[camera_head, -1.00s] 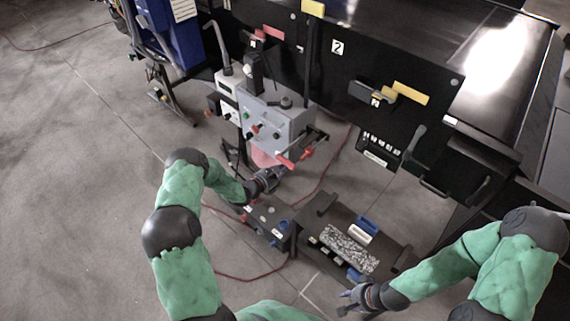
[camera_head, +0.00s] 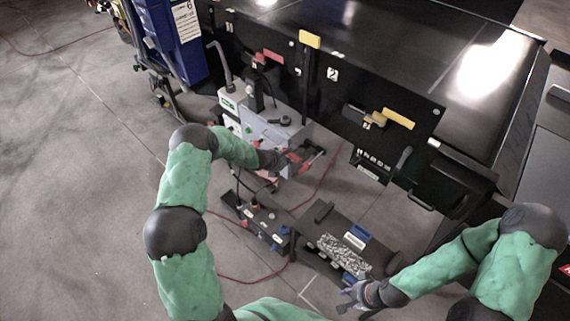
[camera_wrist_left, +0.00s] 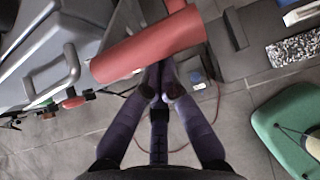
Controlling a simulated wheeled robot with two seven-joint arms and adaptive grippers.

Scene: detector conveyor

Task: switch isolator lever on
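The isolator lever appears to be the red-gripped handle (camera_head: 312,163) on the right side of the grey box (camera_head: 268,132). In the left wrist view a thick red bar (camera_wrist_left: 150,50) crosses in front of my left fingertips and partly hides them. My left gripper (camera_head: 280,160) is at the red-handled side of the box. Its fingers come together in the left wrist view (camera_wrist_left: 160,75), with no clear gap at the tips. I cannot tell whether they touch the bar. My right gripper (camera_head: 343,297) is empty, with fingers apart, at the low bench's front.
A low black bench (camera_head: 325,213) holds a speckled block (camera_head: 343,252) and blue-and-white pieces. A small dark box with a blue knob (camera_head: 268,232) stands left of it. The black conveyor frame (camera_head: 340,110) rises behind. Red cables (camera_head: 235,277) lie on the floor.

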